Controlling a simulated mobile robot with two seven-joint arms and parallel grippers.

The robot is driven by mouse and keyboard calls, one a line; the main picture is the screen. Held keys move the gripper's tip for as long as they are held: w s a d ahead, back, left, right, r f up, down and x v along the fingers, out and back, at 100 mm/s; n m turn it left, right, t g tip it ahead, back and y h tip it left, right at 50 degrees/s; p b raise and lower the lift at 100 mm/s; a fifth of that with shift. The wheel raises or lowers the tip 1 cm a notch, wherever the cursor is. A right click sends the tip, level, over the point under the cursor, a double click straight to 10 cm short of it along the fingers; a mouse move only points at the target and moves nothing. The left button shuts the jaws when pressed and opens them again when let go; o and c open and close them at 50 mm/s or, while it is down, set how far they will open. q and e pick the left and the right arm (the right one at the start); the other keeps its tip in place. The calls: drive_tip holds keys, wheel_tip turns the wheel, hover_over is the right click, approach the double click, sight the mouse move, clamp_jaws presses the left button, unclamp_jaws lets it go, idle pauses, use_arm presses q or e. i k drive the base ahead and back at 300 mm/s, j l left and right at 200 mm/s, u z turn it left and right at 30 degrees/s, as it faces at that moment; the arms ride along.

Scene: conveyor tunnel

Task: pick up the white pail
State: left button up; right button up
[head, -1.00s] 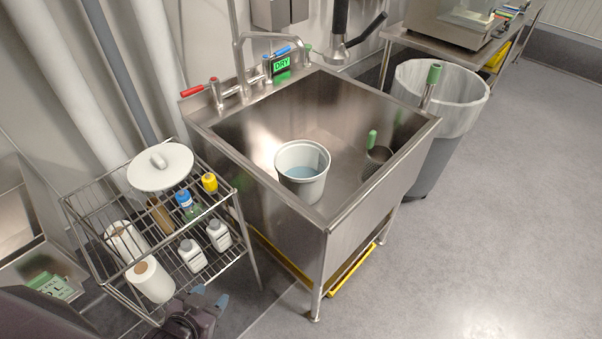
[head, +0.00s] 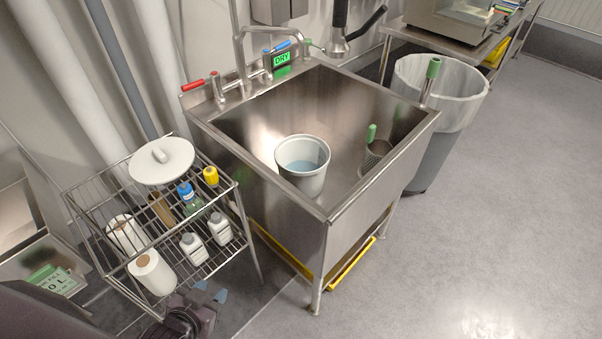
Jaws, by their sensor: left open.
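The white pail (head: 303,181) stands upright in the steel sink (head: 250,140), near its front corner. Pale bluish liquid, or a bluish inside, shows through its open top. A round white lid with a handle (head: 161,163) lies on the wire rack to the left of the sink. My left gripper (head: 212,292) is at the bottom of the head view, low in front of the rack, with its blue-tipped fingers apart and empty. It is well away from the pail. My right gripper is not in view.
The wire rack (head: 250,236) holds paper rolls (head: 152,272) and several bottles. A green-handled strainer (head: 374,152) is in the sink right of the pail. A faucet (head: 240,62) rises at the back. A lined bin (head: 455,100) stands right; floor there is clear.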

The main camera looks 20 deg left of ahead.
sight(302, 159)
drive_tip(key=k+u, duration=0.2)
drive_tip(key=k, duration=0.4)
drive_tip(key=j+u, duration=0.1)
drive_tip(key=u, duration=1.2)
drive_tip(key=l+u, duration=0.5)
drive_tip(key=l, duration=0.9)
drive_tip(key=i+l, duration=0.1)
drive_tip(key=l, duration=0.8)
